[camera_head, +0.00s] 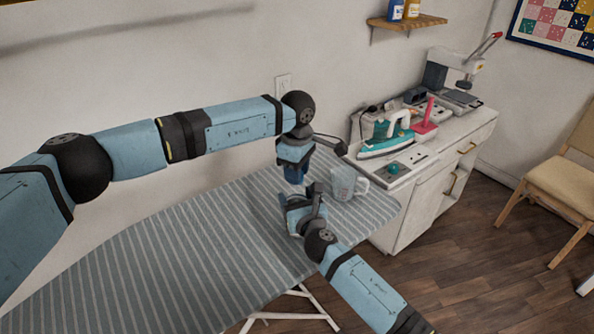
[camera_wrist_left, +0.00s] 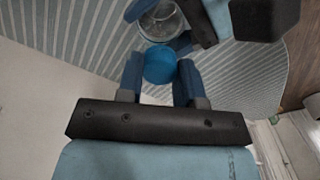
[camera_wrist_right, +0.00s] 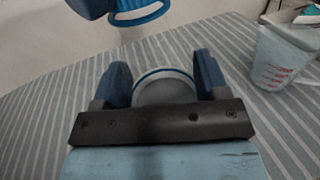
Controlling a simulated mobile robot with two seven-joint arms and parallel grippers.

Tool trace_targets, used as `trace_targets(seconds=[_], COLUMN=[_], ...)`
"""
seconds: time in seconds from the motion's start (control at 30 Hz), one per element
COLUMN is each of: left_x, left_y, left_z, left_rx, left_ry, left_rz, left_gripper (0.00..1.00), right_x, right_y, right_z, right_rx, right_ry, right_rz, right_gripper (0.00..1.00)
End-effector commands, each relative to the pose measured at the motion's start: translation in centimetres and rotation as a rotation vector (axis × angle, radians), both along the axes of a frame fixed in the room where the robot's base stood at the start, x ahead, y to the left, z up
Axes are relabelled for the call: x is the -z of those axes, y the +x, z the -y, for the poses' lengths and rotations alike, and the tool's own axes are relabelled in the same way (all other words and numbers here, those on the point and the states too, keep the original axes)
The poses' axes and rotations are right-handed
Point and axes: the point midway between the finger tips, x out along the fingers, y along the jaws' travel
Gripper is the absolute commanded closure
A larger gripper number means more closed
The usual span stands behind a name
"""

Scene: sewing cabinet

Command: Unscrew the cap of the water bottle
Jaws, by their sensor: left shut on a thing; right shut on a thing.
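My left gripper (camera_head: 294,172) comes down from above and is shut on the round blue cap (camera_wrist_left: 160,66), which sits between its fingers in the left wrist view. The cap's rim also shows at the top of the right wrist view (camera_wrist_right: 143,14), apart from and above the bottle. The clear, round bottle (camera_wrist_left: 165,22) stands over the striped board. My right gripper (camera_wrist_right: 165,84) is shut on the bottle from the side, one finger on each side of its body (camera_wrist_right: 165,92). In the head view my grippers hide most of the bottle.
A clear measuring jug (camera_head: 343,184) stands on the striped ironing board (camera_head: 170,260), close to the right of my grippers. A white cabinet (camera_head: 420,195) with a teal iron (camera_head: 388,140) stands beyond it. The board's left part is clear.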

Motion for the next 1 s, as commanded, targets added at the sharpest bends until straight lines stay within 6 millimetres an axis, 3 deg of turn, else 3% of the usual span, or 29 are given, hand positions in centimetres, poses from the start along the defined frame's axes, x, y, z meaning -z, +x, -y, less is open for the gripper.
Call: trace_targets(seconds=[1.0], left_x=[-0.05], left_y=[-0.09], left_z=[0.09], left_rx=[-2.307], left_ry=[0.003], left_rz=[-0.001], left_gripper=[0.95], right_x=[0.03], right_y=[0.08], right_z=[0.12], right_rx=[0.003], right_ry=[0.001], right_rz=[-0.001], right_gripper=[0.99])
